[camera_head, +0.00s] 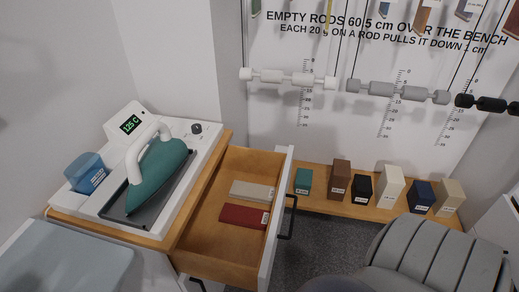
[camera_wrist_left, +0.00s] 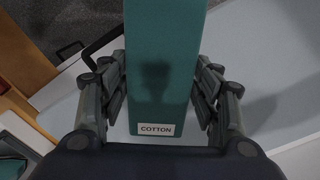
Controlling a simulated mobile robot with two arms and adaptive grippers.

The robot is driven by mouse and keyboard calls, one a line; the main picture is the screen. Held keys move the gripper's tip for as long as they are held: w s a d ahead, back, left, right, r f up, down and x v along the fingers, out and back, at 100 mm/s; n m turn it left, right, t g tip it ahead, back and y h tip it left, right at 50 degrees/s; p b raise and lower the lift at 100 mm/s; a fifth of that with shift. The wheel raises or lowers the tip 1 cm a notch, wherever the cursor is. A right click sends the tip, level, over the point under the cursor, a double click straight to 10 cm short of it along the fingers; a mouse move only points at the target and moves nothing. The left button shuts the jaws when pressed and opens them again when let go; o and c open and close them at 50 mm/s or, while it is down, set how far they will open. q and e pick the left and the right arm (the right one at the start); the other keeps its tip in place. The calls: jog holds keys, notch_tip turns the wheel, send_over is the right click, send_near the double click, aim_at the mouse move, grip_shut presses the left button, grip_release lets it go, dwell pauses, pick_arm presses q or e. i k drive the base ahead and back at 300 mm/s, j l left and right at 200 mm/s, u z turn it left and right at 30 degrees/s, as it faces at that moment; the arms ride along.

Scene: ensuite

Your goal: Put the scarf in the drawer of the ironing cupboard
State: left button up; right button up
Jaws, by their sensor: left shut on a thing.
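A long flat teal piece with a white COTTON label (camera_wrist_left: 158,60), apparently the scarf, fills the middle of the left wrist view. My left gripper (camera_wrist_left: 160,88) is shut on it, one finger on each side. Neither the piece nor the gripper shows in the head view. The ironing cupboard (camera_head: 193,208) stands at left in the head view. Its wooden drawer (camera_head: 255,163) is pulled out, with a white front and dark handle. Inside lie a folded beige cloth (camera_head: 252,191) and a folded red cloth (camera_head: 243,216). My right gripper is not in view.
A teal iron (camera_head: 160,176) rests on the cupboard top beside a blue cup (camera_head: 86,173). Several labelled blocks (camera_head: 389,187) stand on a wooden bench at right. The drawer has bare floor around the cloths.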

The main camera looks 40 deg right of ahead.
aim_at(236, 251)
jog(key=j+z, duration=0.1)
jog(key=z, duration=0.35)
jog(key=j+z, duration=0.1)
jog(key=z, duration=0.35)
jog(key=j+z, duration=0.1)
jog(key=z, duration=0.35)
jog(key=j+z, duration=0.1)
jog(key=z, duration=0.35)
